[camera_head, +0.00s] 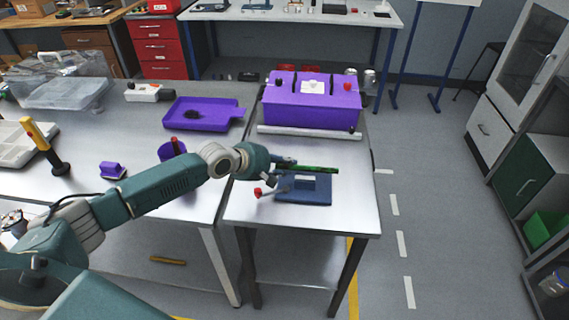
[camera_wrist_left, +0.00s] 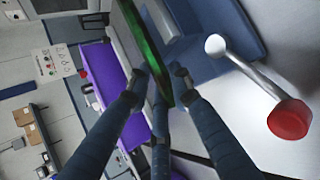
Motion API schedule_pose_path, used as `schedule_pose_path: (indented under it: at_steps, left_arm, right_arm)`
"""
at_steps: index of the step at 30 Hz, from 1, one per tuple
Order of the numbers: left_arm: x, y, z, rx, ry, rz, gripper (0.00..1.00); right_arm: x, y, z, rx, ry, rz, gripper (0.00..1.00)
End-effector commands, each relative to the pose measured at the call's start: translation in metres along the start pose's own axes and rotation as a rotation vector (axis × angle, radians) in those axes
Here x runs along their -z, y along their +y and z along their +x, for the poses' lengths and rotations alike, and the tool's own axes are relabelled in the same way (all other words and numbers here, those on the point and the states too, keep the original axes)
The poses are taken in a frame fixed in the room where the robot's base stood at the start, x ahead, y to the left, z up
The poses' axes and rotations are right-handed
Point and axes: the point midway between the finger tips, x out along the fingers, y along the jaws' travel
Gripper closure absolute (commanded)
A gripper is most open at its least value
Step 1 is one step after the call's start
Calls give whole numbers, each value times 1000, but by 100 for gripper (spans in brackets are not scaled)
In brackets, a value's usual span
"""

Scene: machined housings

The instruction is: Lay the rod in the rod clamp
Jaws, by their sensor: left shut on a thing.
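A green rod (camera_head: 322,170) is gripped by my left gripper (camera_head: 289,167) and points out to the right. The lever and red knob (camera_wrist_left: 290,118) also show large in the left wrist view. My right gripper is out of view.
A purple housing (camera_head: 311,101) stands behind the clamp, with a pale bar (camera_head: 310,132) before it. A purple tray (camera_head: 203,113), a purple cup (camera_head: 172,149) and a yellow-handled tool (camera_head: 44,144) are on the left table. Bare tabletop lies right of the clamp.

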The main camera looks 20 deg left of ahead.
Motion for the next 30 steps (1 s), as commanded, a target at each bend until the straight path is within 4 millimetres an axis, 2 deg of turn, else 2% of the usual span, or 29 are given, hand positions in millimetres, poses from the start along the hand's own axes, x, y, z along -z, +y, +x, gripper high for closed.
schedule_pose_path:
  at_steps: [3, 9, 18, 30]
  left_arm:
    - [3, -4, 4, -2, 0, -1, 100]
    - [4, -6, 6, -3, 0, 0, 100]
    - [4, -6, 6, -2, 0, 0, 100]
    - [5, -10, 9, 1, 0, -1, 100]
  right_arm:
    - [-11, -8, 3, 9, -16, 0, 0]
    - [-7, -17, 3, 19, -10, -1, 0]
    - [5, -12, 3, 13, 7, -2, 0]
    - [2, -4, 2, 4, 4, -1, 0]
